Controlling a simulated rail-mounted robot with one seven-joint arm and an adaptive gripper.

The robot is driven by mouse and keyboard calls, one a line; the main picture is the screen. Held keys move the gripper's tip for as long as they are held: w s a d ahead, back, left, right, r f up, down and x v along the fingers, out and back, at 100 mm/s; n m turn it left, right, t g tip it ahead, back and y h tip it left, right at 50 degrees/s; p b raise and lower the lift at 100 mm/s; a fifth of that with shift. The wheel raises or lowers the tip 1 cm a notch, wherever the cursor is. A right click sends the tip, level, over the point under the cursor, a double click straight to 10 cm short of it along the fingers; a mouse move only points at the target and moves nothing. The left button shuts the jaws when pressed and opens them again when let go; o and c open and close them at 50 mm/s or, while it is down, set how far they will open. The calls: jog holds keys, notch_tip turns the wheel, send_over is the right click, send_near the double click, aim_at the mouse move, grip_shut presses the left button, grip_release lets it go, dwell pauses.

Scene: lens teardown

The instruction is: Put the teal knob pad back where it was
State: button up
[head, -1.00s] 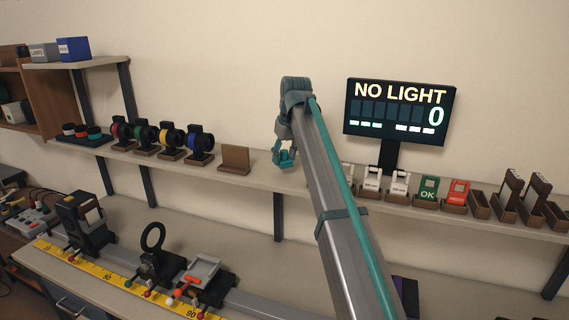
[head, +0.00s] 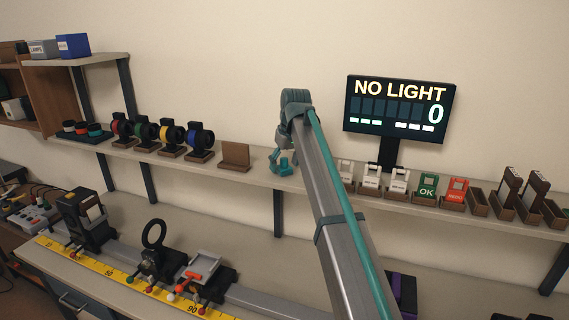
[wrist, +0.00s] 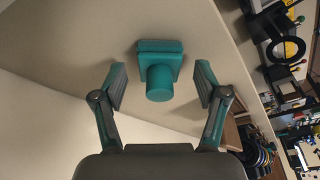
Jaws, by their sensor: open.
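The teal knob pad (wrist: 160,82), a square base with a round knob, sits on the pale shelf in the wrist view, its knob towards me. My gripper (wrist: 160,86) is open, with one finger on each side of the knob and a visible gap on both sides. In the head view the teal pad (head: 286,166) shows small on the shelf beside my gripper (head: 277,160), to the right of an empty brown holder (head: 235,155). The fingers are small there and partly merge with the pad.
Coloured ring mounts (head: 160,137) stand on the shelf to the left. White, green and red cards in holders (head: 428,188) stand to the right, below a NO LIGHT display (head: 400,108). A bench with a yellow scale (head: 110,276) lies below.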

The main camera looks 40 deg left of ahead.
jog(key=b+v, duration=0.3)
jog(key=v, duration=0.9)
jog(key=shift+r, duration=0.15)
